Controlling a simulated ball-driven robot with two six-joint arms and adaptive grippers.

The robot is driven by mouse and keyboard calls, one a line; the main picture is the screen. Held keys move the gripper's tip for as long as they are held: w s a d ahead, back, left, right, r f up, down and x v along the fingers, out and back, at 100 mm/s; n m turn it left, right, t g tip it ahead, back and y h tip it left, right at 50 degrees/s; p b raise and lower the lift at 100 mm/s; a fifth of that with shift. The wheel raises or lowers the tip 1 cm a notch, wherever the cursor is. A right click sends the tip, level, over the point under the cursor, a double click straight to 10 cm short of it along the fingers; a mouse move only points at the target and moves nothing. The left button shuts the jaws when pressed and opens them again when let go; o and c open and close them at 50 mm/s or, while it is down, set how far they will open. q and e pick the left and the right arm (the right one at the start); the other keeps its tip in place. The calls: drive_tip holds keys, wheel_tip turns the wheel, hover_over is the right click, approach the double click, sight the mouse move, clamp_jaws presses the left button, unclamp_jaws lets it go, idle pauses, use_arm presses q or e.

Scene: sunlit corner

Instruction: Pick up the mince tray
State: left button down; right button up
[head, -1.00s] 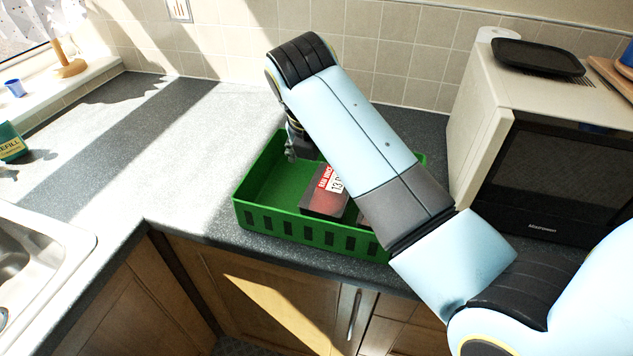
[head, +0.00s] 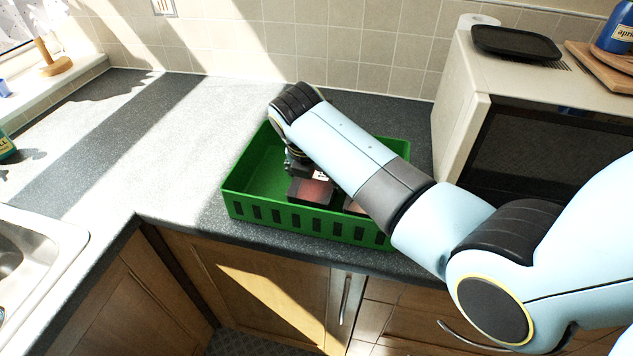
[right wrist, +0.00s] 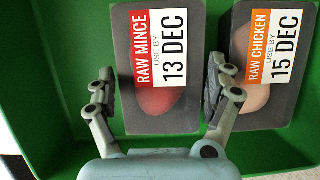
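The mince tray (head: 311,191) lies in the green crate (head: 293,218), its far part hidden by my right arm in the head view. In the right wrist view the mince tray (right wrist: 160,68) is a dark pack with a red and white "RAW MINCE 13 DEC" label. My right gripper (right wrist: 160,88) is open, with one finger on each side of the tray's near part; I cannot tell whether they touch it. In the head view the right gripper (head: 297,163) is mostly hidden under its wrist. My left gripper is not in view.
A chicken tray (right wrist: 265,65) with an orange label lies right of the mince tray, close to the right finger. The crate's walls surround both. A microwave (head: 540,125) stands to the right. The worktop (head: 165,145) left of the crate is clear.

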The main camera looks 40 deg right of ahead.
drive_tip(key=c, duration=0.9)
drive_tip(key=shift+r, duration=0.15)
drive_tip(key=shift+c, duration=0.5)
